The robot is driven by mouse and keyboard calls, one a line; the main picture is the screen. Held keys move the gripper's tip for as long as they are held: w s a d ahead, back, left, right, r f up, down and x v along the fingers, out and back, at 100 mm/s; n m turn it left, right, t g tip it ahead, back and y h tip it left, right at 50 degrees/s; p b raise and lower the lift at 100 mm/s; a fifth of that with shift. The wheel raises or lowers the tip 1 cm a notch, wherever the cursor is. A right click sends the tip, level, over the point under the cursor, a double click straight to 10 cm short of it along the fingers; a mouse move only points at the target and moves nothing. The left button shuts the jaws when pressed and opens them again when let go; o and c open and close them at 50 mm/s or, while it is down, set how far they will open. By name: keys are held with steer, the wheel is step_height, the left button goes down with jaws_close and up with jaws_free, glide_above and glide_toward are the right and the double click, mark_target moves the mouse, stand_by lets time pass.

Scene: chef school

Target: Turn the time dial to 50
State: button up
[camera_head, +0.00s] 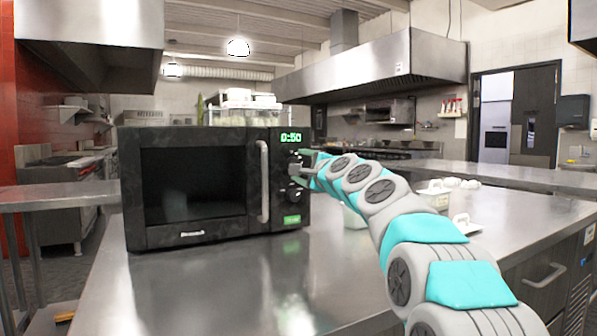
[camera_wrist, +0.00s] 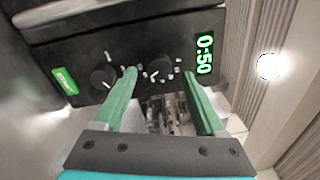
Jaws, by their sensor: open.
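The black microwave (camera_head: 190,243) stands on the steel counter with its door shut. Two dark dials sit below the display. The upper dial (camera_wrist: 160,66) lies between my fingertips in the wrist view; the lower dial (camera_wrist: 104,76) is outside the left finger. I cannot tell from labels which one is the time dial. My gripper (camera_wrist: 160,82) is open at the panel, and the fingers do not visibly clamp the dial. In the head view my gripper (camera_head: 300,171) partly hides the dials.
The vertical door handle (camera_head: 264,182) is left of the dials. A green button (camera_head: 292,219) sits under them. White dishes (camera_head: 434,188) stand on the counter behind my arm. The front counter is clear.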

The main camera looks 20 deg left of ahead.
steer(key=shift+b+v, duration=0.75)
steer(key=shift+v, duration=1.85)
steer(key=shift+f, duration=0.1)
